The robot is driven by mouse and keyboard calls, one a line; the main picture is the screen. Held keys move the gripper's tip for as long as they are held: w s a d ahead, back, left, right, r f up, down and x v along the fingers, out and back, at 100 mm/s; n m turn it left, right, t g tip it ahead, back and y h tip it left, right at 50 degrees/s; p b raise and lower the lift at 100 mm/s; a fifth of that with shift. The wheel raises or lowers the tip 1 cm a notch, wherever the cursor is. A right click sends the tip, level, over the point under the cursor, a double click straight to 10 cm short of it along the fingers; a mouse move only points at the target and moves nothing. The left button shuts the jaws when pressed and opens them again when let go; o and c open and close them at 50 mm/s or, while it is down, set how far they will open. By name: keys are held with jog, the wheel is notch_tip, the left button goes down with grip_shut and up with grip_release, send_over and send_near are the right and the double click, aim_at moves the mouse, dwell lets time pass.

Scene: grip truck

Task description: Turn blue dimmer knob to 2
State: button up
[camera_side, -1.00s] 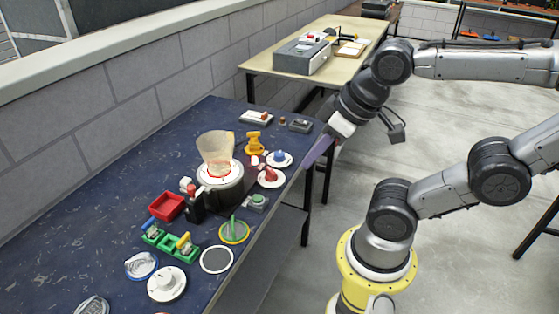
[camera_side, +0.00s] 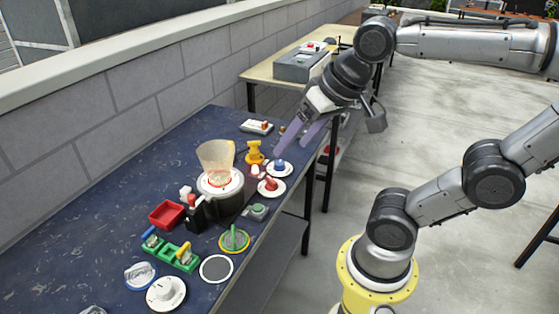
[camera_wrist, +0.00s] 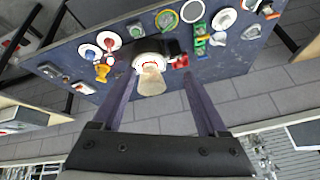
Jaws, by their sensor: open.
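The blue dimmer knob (camera_side: 279,165) stands on a round white dial near the right edge of the dark blue table. It also shows in the wrist view, at upper left, as a small blue knob (camera_wrist: 90,53) on a white disc. My gripper (camera_side: 293,152) is open and empty. In the side view its two purple fingers point down and left, just above and beside the blue knob. In the wrist view the space between the fingertips (camera_wrist: 158,75) lies to the right of the knob. The dial's number marks are too small to read.
A red knob (camera_side: 270,184) on a similar white dial sits close by. A yellow object (camera_side: 255,154) and a blender-like machine (camera_side: 218,178) stand to the left. A white panel with an orange part (camera_side: 257,127) lies behind. Several other controls fill the table's front.

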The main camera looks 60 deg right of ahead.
jog(key=w+d+r+m+g, duration=0.2)
jog(key=w+d+m, duration=0.4)
jog(key=w, duration=0.4)
jog(key=m+g, duration=0.4)
jog(key=m, duration=0.4)
send_over(280, 163)
notch_tip(280, 163, down, 17)
notch_tip(280, 163, down, 14)
jog(key=shift+w+r, duration=0.1)
jog(key=shift+r, duration=0.1)
grip_shut()
